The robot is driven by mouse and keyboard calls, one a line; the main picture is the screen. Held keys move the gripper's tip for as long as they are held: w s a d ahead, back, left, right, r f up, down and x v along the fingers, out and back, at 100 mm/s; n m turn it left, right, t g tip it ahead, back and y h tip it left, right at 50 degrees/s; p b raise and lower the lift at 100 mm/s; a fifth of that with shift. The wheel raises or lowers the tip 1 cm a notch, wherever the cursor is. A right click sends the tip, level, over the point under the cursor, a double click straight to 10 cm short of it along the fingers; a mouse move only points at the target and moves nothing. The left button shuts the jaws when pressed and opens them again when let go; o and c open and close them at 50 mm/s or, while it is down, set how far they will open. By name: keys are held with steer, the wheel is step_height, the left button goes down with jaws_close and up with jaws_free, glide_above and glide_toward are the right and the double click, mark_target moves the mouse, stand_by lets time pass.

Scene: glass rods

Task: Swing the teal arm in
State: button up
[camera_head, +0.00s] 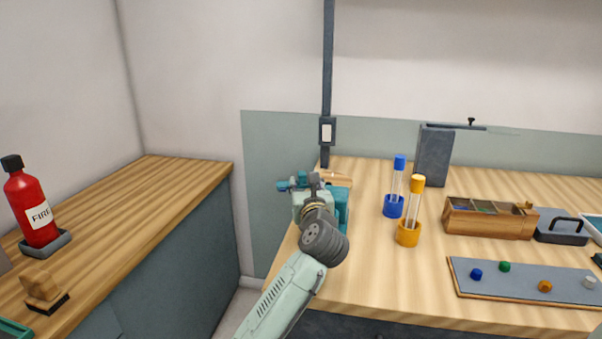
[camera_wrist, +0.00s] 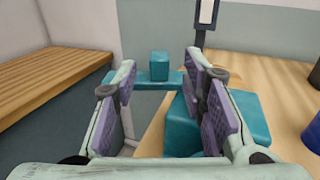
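The teal arm (camera_wrist: 146,85) is a flat bar with an upright teal block (camera_wrist: 159,66) on it, seen ahead in the wrist view. It reaches left from a teal base (camera_wrist: 247,116) on the table. In the head view the arm (camera_head: 284,186) sticks out past the table's left edge, and part of the base (camera_head: 342,203) shows beside my wrist. My gripper (camera_wrist: 160,76) is open and empty, its purple-padded fingers on either side of the upright block in the picture. I cannot tell how far ahead the block is. My wrist hides much of the base in the head view.
A dark post (camera_head: 327,80) rises at the table's back left. Blue-capped (camera_head: 394,206) and yellow-capped (camera_head: 408,234) glass tubes stand right of my gripper. A wooden box (camera_head: 488,221) and a tray (camera_head: 520,288) with coloured knobs lie farther right. A gap separates the left bench (camera_head: 150,200).

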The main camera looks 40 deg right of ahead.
mark_target(303, 177)
steer(key=shift+p+x, duration=0.4)
steer(key=shift+x, duration=1.75)
steer(key=shift+c, duration=0.3)
jaws_close()
